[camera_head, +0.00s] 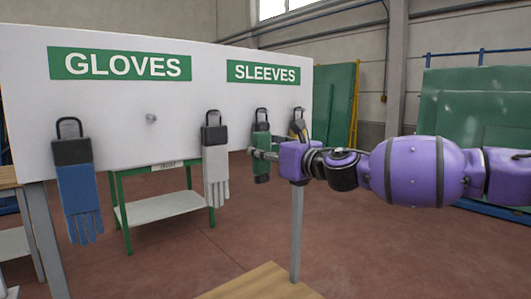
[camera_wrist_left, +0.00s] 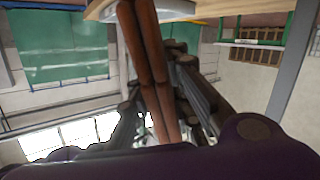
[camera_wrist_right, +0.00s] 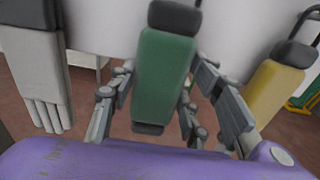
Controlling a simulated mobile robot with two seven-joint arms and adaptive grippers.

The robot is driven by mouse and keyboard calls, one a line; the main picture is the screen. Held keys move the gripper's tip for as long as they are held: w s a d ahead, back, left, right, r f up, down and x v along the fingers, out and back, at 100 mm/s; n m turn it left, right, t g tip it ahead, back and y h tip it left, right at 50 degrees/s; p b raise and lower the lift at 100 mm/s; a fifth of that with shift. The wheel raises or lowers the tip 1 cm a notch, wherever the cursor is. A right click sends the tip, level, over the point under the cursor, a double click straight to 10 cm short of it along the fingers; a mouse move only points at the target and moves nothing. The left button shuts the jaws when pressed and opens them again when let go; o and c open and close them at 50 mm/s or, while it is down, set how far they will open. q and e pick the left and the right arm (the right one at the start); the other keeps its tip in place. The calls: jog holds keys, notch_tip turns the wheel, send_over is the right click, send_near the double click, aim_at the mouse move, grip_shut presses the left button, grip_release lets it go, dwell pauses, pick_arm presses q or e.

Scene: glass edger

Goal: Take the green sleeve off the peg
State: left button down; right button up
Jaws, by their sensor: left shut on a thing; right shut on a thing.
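The green sleeve (camera_head: 262,141) hangs upright by a black loop on the board, under the SLEEVES sign (camera_head: 263,72). It also shows in the right wrist view (camera_wrist_right: 165,75), with its dark top band and lower end. My right gripper (camera_head: 263,156) reaches in from the right and is shut on the green sleeve, one finger on each side in the right wrist view. The peg is too small to make out clearly behind the loop. My left gripper (camera_wrist_left: 165,90) is shut on reddish-brown bars (camera_wrist_left: 150,62) in the left wrist view and is outside the head view.
A yellow sleeve (camera_wrist_right: 270,88) hangs close on the right, mostly behind my gripper in the head view. A white glove (camera_head: 215,172) hangs to the left, a blue glove (camera_head: 76,192) farther left. A bare peg (camera_head: 151,118) sits between them. A green-framed table (camera_head: 160,208) stands behind the board.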

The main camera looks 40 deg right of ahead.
aim_at(265, 146)
pick_arm(q)
jog(key=shift+r, duration=0.35)
pick_arm(e)
jog(key=shift+r, duration=0.5)
